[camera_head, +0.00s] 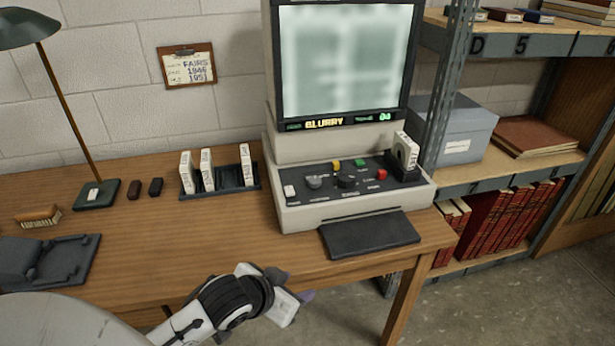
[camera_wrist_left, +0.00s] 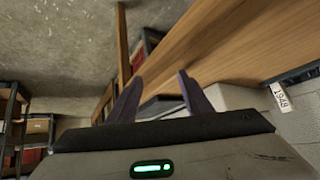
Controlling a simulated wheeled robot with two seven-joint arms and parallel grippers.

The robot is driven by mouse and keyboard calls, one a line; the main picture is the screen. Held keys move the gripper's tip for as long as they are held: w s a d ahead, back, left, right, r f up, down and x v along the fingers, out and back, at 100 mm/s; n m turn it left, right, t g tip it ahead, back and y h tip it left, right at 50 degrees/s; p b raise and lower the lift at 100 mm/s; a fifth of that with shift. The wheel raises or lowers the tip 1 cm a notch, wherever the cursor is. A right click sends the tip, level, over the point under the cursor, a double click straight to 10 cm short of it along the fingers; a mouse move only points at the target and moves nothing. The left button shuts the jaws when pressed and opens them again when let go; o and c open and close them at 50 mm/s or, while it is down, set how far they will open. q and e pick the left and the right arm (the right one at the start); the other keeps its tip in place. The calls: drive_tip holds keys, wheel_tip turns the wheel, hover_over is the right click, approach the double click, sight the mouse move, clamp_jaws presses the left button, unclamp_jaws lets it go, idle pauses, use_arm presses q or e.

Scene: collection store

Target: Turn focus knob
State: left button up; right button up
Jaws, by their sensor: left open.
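The microfilm reader (camera_head: 350,215) stands on the wooden table, its blurred screen (camera_head: 345,60) lit above a strip reading "BLURRY". Its sloped panel holds a grey knob (camera_head: 314,182) and a black knob (camera_head: 347,181); the labels are too small to read, so I cannot tell which is the focus knob. My left gripper (camera_head: 292,284) is in front of the table's front edge, below and apart from the panel. In the left wrist view its two dark fingers (camera_wrist_left: 160,78) are spread with nothing between them. My right gripper is not in view.
Yellow (camera_head: 336,163), green (camera_head: 360,162) and red (camera_head: 381,174) buttons sit near the knobs. A white reel box (camera_head: 405,152) stands at the panel's right. A black rack (camera_head: 246,186) holds white boxes left of the reader. A dark plate (camera_head: 368,234) juts out in front.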

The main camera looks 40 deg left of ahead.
sight(315, 180)
use_arm(q)
drive_tip(key=w+a+r+n+t+y, duration=0.15)
drive_tip(key=w+a+r+t, duration=0.35)
drive_tip(key=w+a+r, duration=0.8)
drive_tip(key=shift+n+h, duration=0.25)
drive_tip(key=x, duration=0.3)
drive_tip(key=d+x, duration=0.1)
drive_tip(key=x, duration=0.3)
drive_tip(key=d+x, duration=0.1)
drive_tip(key=x, duration=0.2)
drive_tip(key=shift+w+d+f, duration=0.2)
drive_tip(key=shift+w+f, duration=0.15)
drive_tip(key=shift+f, duration=0.05)
drive_tip(key=shift+c, duration=0.3)
drive_tip(key=c, duration=1)
